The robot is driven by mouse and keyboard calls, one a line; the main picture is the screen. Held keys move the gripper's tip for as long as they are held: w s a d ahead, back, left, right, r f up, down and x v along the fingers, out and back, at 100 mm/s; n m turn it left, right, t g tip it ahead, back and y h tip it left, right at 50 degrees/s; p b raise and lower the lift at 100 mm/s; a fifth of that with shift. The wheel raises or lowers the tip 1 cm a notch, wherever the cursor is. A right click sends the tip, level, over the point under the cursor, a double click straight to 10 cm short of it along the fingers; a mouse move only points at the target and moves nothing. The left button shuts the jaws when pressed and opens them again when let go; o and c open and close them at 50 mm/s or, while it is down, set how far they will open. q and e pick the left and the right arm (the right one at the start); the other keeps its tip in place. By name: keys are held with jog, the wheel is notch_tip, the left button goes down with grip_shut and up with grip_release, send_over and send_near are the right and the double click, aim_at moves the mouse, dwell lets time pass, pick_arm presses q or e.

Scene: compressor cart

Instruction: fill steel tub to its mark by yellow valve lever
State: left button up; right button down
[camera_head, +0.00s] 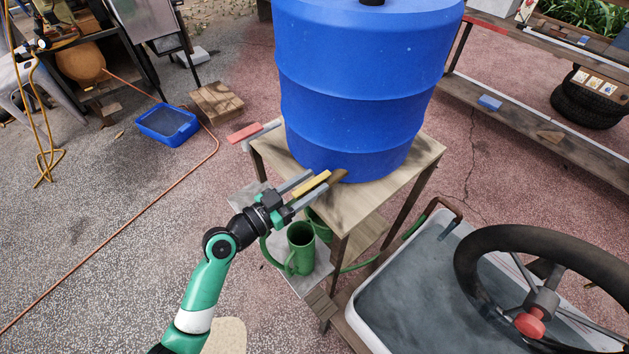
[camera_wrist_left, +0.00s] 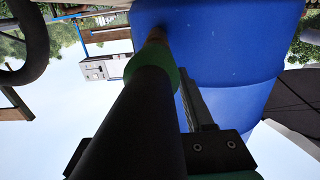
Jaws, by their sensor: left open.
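A blue barrel (camera_head: 362,95) stands on a wooden stand (camera_head: 405,185). It also fills much of the left wrist view (camera_wrist_left: 215,50). The yellow valve lever (camera_head: 310,186) is low at the barrel's front, beside a brown spout (camera_head: 338,179). My left gripper (camera_head: 315,182) is open, with a finger on either side of the lever; contact cannot be told. A pale-rimmed grey tub (camera_head: 400,290) at lower right appears to be the steel tub; its mark cannot be made out. In the wrist view, a dark tube with a green band hides the lever. My right gripper is not in view.
Green cans (camera_head: 301,240) stand on a low shelf just below my left gripper. A green hose (camera_head: 385,252) runs toward the tub. A black steering wheel (camera_head: 480,238) overhangs the tub. A blue tray (camera_head: 167,124) lies on open ground at left.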

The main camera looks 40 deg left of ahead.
pick_arm(q)
jog(key=shift+w+d, duration=0.1)
jog(key=shift+w, duration=0.6)
grip_shut()
dwell(0.9)
